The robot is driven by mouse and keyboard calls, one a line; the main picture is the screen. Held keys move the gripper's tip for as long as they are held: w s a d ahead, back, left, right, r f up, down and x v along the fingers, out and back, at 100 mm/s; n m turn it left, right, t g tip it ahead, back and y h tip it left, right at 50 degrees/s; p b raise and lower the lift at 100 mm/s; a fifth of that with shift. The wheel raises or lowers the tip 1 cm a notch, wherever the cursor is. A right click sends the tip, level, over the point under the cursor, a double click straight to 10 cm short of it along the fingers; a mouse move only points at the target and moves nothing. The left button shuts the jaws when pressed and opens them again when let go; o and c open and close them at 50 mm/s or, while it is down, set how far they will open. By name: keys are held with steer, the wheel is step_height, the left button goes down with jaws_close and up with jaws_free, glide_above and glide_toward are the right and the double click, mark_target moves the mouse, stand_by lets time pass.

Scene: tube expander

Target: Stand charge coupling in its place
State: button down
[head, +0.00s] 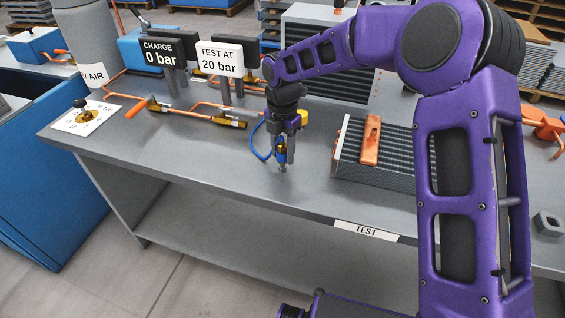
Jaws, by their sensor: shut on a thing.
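My gripper (284,137) points down over the bench, left of the finned coil. It is shut on the charge coupling (281,155), a small blue piece with a grey metal lower end, held roughly upright. A blue hose (255,140) loops beside it on the left. The coupling's lower end is close to the bench top; I cannot tell whether it touches. My fingers hide part of the coupling. I cannot make out a distinct holder for it.
The finned coil (400,160) carries a copper-coloured part (371,140). Copper lines with brass fittings (230,121) lie behind left, under the "CHARGE 0 bar" sign (161,52) and "TEST AT 20 bar" sign (220,60). A dial plate (70,124) sits far left. The front bench top (200,165) is clear.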

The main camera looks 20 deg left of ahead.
steer(key=shift+f, duration=0.2)
jaws_free()
stand_by(0.3)
